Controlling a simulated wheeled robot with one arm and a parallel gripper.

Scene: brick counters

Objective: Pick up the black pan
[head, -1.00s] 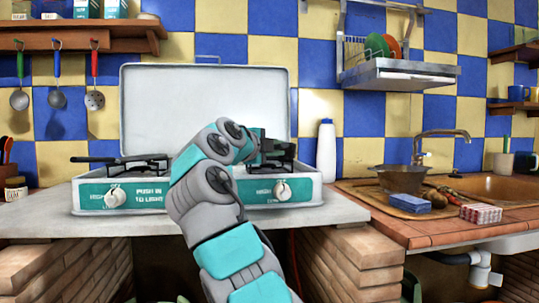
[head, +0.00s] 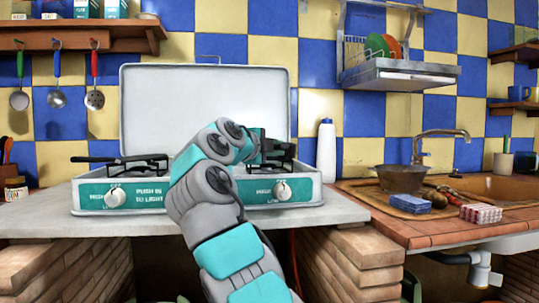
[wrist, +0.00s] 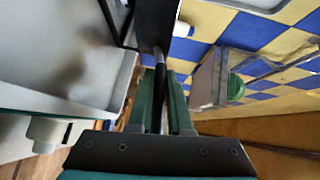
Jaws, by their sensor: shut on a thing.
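The black pan (wrist: 156,22) shows in the wrist view as a dark body at the top middle. Its thin dark handle (wrist: 160,80) runs down between the fingers. My gripper (wrist: 161,95) has its two dark green fingers shut on that handle. In the head view my gripper (head: 258,146) is over the right side of the stove, mostly behind my own wrist. The pan is hard to make out there among dark shapes by the right burner. I cannot tell whether it touches the burner.
The white and teal camp stove (head: 150,193) stands on the grey counter, its lid (head: 205,100) raised behind. A black long shape (head: 105,159) lies at the left burner. A white bottle (head: 326,150) stands right of the stove. A bowl (head: 400,178) and blue sponge (head: 404,204) are by the sink.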

